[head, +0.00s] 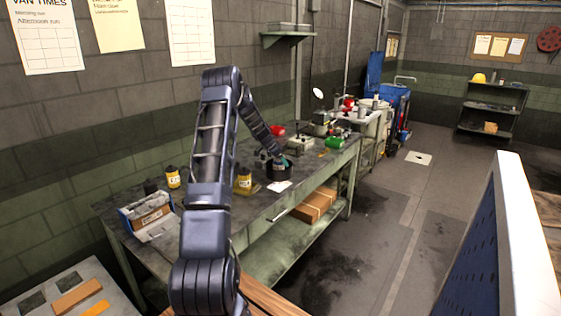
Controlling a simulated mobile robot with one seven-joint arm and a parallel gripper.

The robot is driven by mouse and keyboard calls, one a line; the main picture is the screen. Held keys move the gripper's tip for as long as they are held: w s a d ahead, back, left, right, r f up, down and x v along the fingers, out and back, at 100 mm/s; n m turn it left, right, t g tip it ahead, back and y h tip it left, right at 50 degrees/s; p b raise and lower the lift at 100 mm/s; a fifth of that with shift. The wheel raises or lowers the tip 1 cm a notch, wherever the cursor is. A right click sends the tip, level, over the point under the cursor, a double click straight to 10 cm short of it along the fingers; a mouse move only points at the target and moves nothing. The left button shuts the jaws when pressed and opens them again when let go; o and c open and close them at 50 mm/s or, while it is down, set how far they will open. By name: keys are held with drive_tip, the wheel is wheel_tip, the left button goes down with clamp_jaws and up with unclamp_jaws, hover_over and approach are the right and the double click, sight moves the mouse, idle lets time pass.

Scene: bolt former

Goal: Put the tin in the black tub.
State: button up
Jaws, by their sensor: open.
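The black tub (279,173) stands on the green workbench, near its middle. A small teal and pinkish thing (282,162) shows at its mouth; it is too small to name. My gripper (272,158) is open, low beside or over the tub's left rim; its fingertips are hard to make out. A yellow-labelled container (243,182) stands left of the tub, partly behind my arm. Another yellow one with a dark lid (173,178) stands farther left. I cannot tell which container is the tin.
The workbench (262,208) runs along the wall. A white paper (279,186) lies in front of the tub. A blue and white box (148,212) sits at the left end. A red item (277,130) and a green item (335,143) are farther back.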

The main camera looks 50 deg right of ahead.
drive_tip(key=w+a+r+n+t, duration=0.15)
drive_tip(key=w+a+r, duration=0.35)
drive_tip(key=a+r, duration=0.6)
drive_tip(key=w+a+r+n+t, duration=0.1)
drive_tip(key=w+a+r+n, duration=0.25)
drive_tip(key=a+r, duration=0.8)
drive_tip(key=a+r+n+t+y, duration=0.1)
drive_tip(key=a+r+n, duration=0.2)
drive_tip(key=a, duration=0.9)
drive_tip(key=a+r+n+t+y, duration=0.1)
drive_tip(key=a+r+n, duration=0.15)
drive_tip(key=a, duration=0.95)
drive_tip(key=s+a+r+n+t+y, duration=0.1)
drive_tip(key=s+a+r+n, duration=0.2)
drive_tip(key=a, duration=0.6)
drive_tip(key=s+a+n+t+y, duration=0.1)
drive_tip(key=s+a+n, duration=0.2)
drive_tip(key=s+a, duration=0.5)
drive_tip(key=s+a+f+n+y, duration=0.1)
drive_tip(key=s+a+n, duration=0.2)
drive_tip(key=s+a, duration=0.2)
drive_tip(key=s+a+f+n+y, duration=0.1)
drive_tip(key=s+a+f+n, duration=0.1)
drive_tip(key=s+a, duration=0.4)
drive_tip(key=a+n+t, duration=0.1)
drive_tip(key=a, duration=0.3)
drive_tip(key=shift+s+a+f, duration=0.15)
drive_tip(key=shift+a+f, duration=0.05)
drive_tip(key=shift+a, duration=0.1)
